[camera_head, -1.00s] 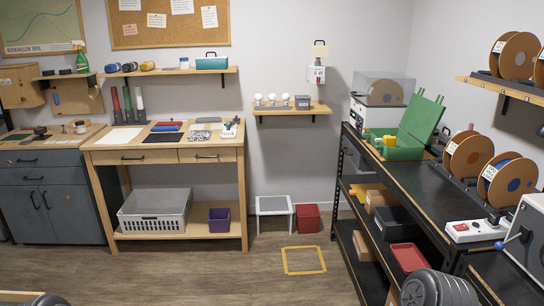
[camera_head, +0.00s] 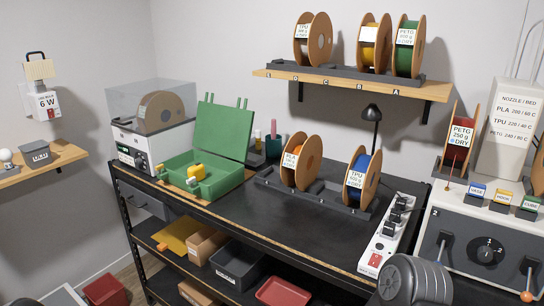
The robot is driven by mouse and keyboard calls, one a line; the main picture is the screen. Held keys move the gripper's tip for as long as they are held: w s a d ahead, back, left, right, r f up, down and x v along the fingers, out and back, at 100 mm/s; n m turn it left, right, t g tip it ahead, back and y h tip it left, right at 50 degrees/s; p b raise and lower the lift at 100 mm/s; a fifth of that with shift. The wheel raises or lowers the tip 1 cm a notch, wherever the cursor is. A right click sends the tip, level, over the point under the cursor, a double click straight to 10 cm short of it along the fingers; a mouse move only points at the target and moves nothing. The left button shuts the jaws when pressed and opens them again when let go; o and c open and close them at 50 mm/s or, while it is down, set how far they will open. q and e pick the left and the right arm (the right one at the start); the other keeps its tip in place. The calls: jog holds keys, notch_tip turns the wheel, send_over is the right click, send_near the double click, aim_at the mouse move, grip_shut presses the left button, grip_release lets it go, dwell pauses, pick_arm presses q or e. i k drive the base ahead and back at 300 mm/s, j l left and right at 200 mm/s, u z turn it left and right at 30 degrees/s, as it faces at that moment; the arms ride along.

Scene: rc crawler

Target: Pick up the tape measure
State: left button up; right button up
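A small yellow object (camera_head: 195,172) with a dark part lies in the open green case (camera_head: 222,190) on the black workbench. It may be the tape measure, but it is too small to tell for sure. The case's lid stands up at the back. A grey ribbed part of my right arm shows at the bottom right, in front of the bench. Neither of my grippers is in view, so I cannot see whether they hold anything.
The black bench (camera_head: 290,222) also bears a clear-covered dryer box (camera_head: 150,141), spools on a dark rack (camera_head: 315,195), a lamp and a white power strip (camera_head: 388,240). Spools stand on a shelf (camera_head: 350,85) above. The bench's middle front is clear.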

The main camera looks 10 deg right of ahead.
aim_at(197, 171)
jog(key=i+j+z, duration=0.25)
jog(key=j+z, duration=0.15)
jog(key=i+j+z, duration=0.15)
jog(key=j+z, duration=0.2)
jog(key=j, duration=0.25)
jog(key=j+z, duration=0.4)
jog(key=j, duration=0.2)
jog(key=j+z, duration=0.35)
jog(key=j, duration=0.25)
jog(key=i, duration=0.05)
